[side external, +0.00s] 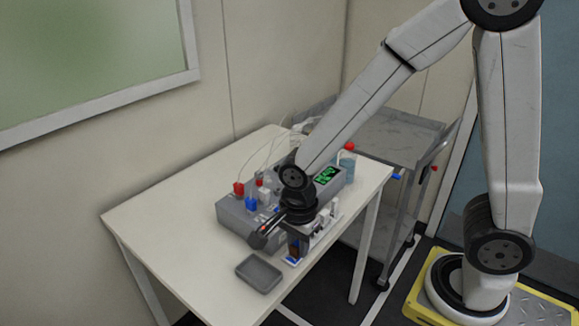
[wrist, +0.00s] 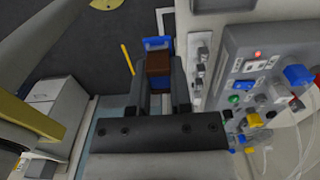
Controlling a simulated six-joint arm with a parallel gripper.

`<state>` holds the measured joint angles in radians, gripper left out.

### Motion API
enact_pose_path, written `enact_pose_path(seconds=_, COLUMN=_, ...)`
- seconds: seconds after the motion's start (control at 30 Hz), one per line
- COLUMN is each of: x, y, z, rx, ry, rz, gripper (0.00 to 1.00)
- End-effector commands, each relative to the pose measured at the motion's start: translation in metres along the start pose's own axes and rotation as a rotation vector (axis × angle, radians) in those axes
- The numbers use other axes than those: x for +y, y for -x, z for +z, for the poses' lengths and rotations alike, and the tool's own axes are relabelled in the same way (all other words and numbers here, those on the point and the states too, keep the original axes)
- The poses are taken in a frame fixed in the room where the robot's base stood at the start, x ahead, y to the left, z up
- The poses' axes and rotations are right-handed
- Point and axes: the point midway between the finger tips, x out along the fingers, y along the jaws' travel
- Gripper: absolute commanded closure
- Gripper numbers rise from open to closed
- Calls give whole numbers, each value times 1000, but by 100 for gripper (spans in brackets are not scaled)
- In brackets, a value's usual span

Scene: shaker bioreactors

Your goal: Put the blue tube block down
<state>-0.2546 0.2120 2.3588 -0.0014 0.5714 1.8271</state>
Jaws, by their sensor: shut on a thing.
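The blue tube block (wrist: 157,44) shows in the wrist view beyond my fingertips, with a brown part (wrist: 158,64) between the fingers. My gripper (wrist: 160,82) is shut on it; the fingers hide its sides. In the side view my gripper (side external: 299,232) points down near the table's front right edge. The block (side external: 293,261) shows small and dark below it, with blue at its foot. I cannot tell whether its underside touches anything.
A grey tray (side external: 259,279) lies on the white table (side external: 170,225), left of my gripper. A grey instrument (side external: 235,222) with red and blue caps and tubing stands behind. A red-capped bottle (side external: 347,166) stands farther back, near a grey trolley (side external: 400,135). The table's left part is clear.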

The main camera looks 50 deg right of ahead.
Motion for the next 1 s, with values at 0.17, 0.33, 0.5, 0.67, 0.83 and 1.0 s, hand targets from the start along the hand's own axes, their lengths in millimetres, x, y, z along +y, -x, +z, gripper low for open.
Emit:
enact_pose_path(seconds=0.17, x=-22, y=-11, z=4, rx=0, ry=0, rz=1, gripper=100)
enact_pose_path(seconds=0.33, x=-43, y=-20, z=8, rx=0, ry=0, rz=1, gripper=100)
enact_pose_path(seconds=0.5, x=-58, y=-34, z=11, rx=1, ry=1, rz=3, gripper=100)
enact_pose_path(seconds=0.67, x=-71, y=-50, z=13, rx=0, ry=1, rz=1, gripper=100)
enact_pose_path(seconds=0.83, x=-83, y=-66, z=16, rx=1, ry=1, rz=2, gripper=100)
enact_pose_path(seconds=1.0, x=-91, y=-74, z=17, rx=0, ry=1, rz=0, gripper=100)
